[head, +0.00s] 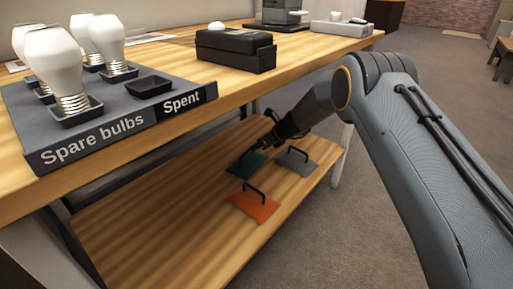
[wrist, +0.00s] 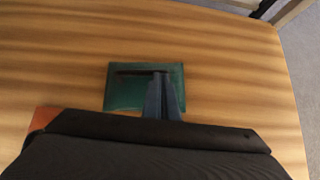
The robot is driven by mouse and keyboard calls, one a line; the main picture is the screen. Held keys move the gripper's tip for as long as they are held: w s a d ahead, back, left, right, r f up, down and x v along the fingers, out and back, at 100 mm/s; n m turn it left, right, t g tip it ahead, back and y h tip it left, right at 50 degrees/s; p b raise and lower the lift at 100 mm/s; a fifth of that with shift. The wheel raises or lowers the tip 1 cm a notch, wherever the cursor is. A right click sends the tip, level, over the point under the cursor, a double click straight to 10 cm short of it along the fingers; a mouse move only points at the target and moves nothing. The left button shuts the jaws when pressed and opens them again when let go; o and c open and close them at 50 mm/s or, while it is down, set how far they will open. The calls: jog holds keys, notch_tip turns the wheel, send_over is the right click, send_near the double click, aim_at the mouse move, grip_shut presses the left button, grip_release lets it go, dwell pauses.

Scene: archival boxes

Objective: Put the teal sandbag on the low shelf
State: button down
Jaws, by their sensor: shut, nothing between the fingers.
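The teal sandbag (head: 240,167) lies flat on the low shelf (head: 180,225), with its dark handle bar on top. In the wrist view the teal sandbag (wrist: 125,97) lies under my gripper (wrist: 161,80), whose fingertips are over the handle's right end. My gripper (head: 268,146) is shut with nothing between the fingers. It reaches down close to the bag from the right in the head view. Whether the fingertips touch the handle, I cannot tell. Part of the bag is hidden by the gripper.
A grey sandbag (head: 297,159) and an orange sandbag (head: 254,205) lie nearby on the low shelf. The tabletop above holds a bulb tray (head: 100,135) and a black case (head: 236,50). The shelf's left part is clear.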

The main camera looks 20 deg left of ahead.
jog(key=d+f+p+v, duration=0.2)
jog(key=p+v, duration=0.4)
jog(key=v, duration=0.7)
jog(key=shift+s, duration=0.2)
